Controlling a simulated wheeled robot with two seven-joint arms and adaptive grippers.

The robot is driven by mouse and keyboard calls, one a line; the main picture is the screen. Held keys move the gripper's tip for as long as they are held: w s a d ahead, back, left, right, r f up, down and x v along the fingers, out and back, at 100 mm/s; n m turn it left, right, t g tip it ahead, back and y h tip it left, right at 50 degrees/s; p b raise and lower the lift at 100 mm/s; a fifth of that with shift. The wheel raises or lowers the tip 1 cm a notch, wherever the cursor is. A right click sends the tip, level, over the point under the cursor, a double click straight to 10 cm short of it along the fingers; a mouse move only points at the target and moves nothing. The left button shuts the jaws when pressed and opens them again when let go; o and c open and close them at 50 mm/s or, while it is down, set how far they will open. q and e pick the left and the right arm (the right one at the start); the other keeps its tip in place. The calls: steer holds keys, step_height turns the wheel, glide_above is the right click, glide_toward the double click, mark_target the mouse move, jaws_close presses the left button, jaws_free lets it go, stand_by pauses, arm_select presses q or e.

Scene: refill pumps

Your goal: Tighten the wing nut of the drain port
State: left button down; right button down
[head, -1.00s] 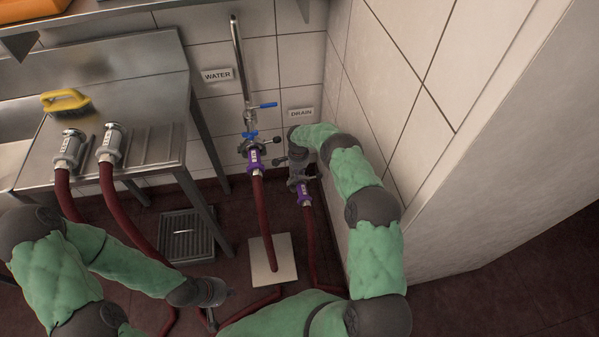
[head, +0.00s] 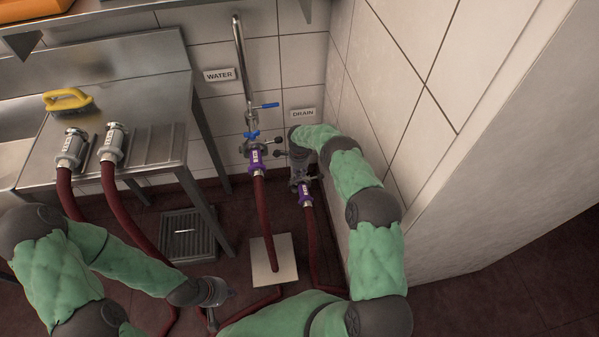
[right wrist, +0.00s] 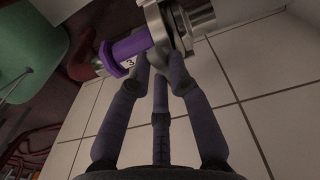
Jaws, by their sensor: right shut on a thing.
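The drain port is low on the tiled wall under the DRAIN sign (head: 302,113), largely hidden by my right arm. A dark red hose with a purple collar (head: 305,194) hangs from it. In the right wrist view, the purple collar (right wrist: 130,49), marked 3, meets a metal clamp (right wrist: 178,32) around the pipe joint. My right gripper (right wrist: 163,72) has its fingers together at the clamp's near side, shut on the wing nut, which the fingers mostly hide. My left gripper (head: 222,300) hangs low over the floor, away from the port; its fingers are too small to read.
The water pipe (head: 243,70) with a blue-handled valve and its own hose (head: 262,220) stands just left of the drain port. The right side wall (head: 390,100) is close beside my right arm. A steel sink table (head: 140,90) with two hose ends stands at left.

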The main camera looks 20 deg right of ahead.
steer(key=c, duration=1.1)
jaws_free()
steer(key=shift+c, duration=0.2)
steer(key=shift+r, duration=0.15)
step_height(320, 180, up, 12)
